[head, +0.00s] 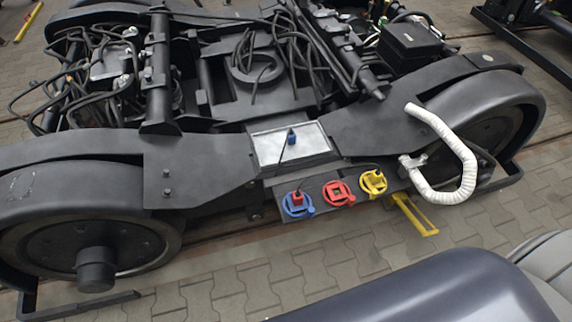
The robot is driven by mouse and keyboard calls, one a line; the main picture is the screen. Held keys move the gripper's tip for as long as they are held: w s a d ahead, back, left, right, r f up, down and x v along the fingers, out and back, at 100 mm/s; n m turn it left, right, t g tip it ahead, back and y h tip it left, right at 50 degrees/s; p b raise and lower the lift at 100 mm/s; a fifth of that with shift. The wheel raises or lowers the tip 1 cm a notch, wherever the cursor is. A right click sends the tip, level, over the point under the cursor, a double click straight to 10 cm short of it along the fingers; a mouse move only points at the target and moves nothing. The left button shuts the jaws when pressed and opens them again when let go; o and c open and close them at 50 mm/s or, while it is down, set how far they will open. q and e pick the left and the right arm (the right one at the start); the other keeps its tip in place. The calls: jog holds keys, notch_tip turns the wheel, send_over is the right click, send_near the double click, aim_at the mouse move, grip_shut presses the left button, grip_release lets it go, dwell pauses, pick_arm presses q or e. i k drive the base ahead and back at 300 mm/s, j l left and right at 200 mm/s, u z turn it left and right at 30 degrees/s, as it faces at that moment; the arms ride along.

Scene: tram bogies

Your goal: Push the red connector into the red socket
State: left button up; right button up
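The red socket (338,193) is in the middle of a row of three on the bogie's side panel, and its opening looks empty. The red connector (297,198) is at the blue socket (297,207), left of the red socket, and appears to sit in it. A yellow connector (374,180) is at the yellow socket (372,187) on the right. A blue connector (291,138) with a dark cable is on the silver plate (268,148) above the panel. Neither gripper is in view.
A white corrugated hose (455,190) curves out to the right of the sockets, by the right wheel. A yellow bracket (412,214) sticks out below the yellow socket. The left wheel (85,240) stands on the rail. The paving (270,285) in front of the panel is clear.

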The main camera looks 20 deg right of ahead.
aim_at(298, 198)
jog(key=z, duration=0.85)
